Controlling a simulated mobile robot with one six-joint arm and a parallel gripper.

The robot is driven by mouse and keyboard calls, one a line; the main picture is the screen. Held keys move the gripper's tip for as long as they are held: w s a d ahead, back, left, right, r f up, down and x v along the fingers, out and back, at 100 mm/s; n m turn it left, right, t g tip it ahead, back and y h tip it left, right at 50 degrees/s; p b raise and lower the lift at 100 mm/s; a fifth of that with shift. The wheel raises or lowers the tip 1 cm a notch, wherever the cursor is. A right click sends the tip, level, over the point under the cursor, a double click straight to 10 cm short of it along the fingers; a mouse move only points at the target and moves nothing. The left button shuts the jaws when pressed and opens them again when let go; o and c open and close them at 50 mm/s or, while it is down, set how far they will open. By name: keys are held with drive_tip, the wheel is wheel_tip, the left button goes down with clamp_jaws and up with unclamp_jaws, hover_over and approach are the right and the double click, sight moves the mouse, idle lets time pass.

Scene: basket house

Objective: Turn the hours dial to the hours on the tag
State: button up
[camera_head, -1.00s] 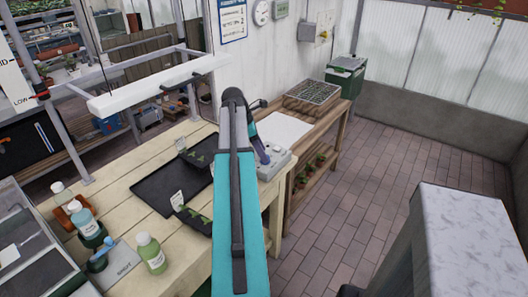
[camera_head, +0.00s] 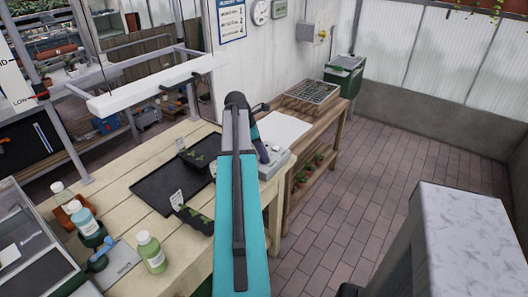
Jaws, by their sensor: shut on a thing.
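A pale grey control box (camera_head: 272,171) sits at the right end of the wooden bench. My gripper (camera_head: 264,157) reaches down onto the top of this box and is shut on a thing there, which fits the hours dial. The dial itself and its marks are hidden by my gripper and arm. A white tag (camera_head: 180,141) stands at the back of the black tray, and another white tag (camera_head: 177,197) stands at a dark seedling tray near the front. The writing on both is too small to read.
The black tray (camera_head: 160,188) lies on the bench left of my arm. Bottles, such as a green one (camera_head: 150,252), stand at the front left. A lower slatted table (camera_head: 330,125) holds a seed tray.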

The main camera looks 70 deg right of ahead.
drive_tip(key=shift+w+r, duration=0.1)
drive_tip(key=shift+w, duration=0.05)
drive_tip(key=shift+m+p, duration=0.4)
drive_tip(key=shift+w+m+y+p, duration=0.1)
drive_tip(key=shift+m+y+p, duration=0.2)
drive_tip(key=shift+m+p, duration=0.2)
drive_tip(key=m+p, duration=0.1)
drive_tip(key=m+y, duration=0.1)
drive_tip(key=m, duration=0.1)
drive_tip(key=m+y+p, duration=0.1)
drive_tip(key=m, duration=0.1)
drive_tip(key=shift+w+d+r+g+p, duration=0.1)
drive_tip(key=shift+d+g+p, duration=0.15)
drive_tip(key=shift+g+p, duration=0.1)
drive_tip(key=m, duration=0.1)
drive_tip(key=m+y+p, duration=0.1)
drive_tip(key=m, duration=0.1)
drive_tip(key=shift+d+m, duration=0.2)
drive_tip(key=shift+m, duration=0.1)
drive_tip(key=shift+d+m+t+y+p, duration=0.1)
drive_tip(key=shift+m+t+y+p, duration=0.4)
drive_tip(key=shift+m, duration=1.4)
drive_tip(key=shift+s, duration=0.2)
